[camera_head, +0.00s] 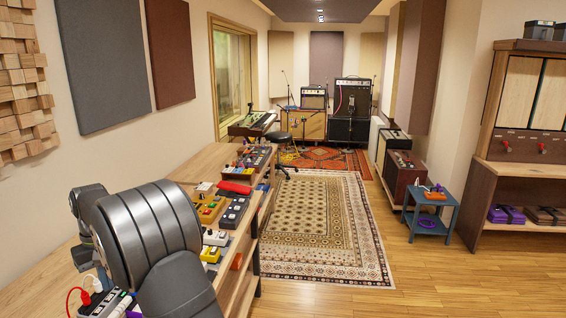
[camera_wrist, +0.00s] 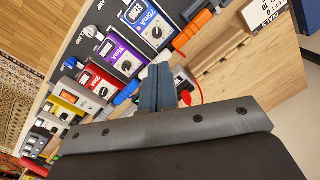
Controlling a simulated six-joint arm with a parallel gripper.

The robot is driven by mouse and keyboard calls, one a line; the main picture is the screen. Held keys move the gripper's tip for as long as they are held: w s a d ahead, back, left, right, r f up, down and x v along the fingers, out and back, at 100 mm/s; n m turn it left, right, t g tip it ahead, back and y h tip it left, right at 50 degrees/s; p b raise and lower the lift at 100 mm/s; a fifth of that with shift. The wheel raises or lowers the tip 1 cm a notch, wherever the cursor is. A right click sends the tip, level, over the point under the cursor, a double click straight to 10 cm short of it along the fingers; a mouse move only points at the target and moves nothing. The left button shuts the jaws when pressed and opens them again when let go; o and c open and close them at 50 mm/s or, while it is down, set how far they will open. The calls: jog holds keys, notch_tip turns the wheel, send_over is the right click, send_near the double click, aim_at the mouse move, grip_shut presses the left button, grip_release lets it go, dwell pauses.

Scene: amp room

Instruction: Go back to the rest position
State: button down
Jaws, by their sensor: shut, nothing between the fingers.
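My gripper (camera_wrist: 158,88) shows in the wrist view, its two blue-grey fingers together with nothing between them. It is over the wooden workbench (camera_wrist: 265,75), which holds a row of pedals. A red unit (camera_wrist: 97,80) is farther left. In the head view my grey arm covers the lower left of the bench, and the gripper is hidden behind it.
A red cable (camera_wrist: 193,92) shows close to the right of the fingers. A power strip (camera_head: 104,303) with a red plug stands at the bench's near end. More pedals (camera_head: 215,237) line the bench.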

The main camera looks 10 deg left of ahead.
jog(key=f+n, duration=0.1)
jog(key=f, duration=0.3)
jog(key=f+n, duration=0.1)
jog(key=f, duration=0.3)
jog(key=s+f+n, duration=0.1)
jog(key=f, duration=0.4)
jog(key=shift+d+t, duration=0.1)
jog(key=shift+t, duration=0.3)
jog(key=shift+f+n, duration=0.25)
jog(key=shift+n, duration=0.05)
jog(key=n, duration=0.4)
jog(key=shift+r, duration=1.25)
jog(key=c, duration=2.2)
grip_release()
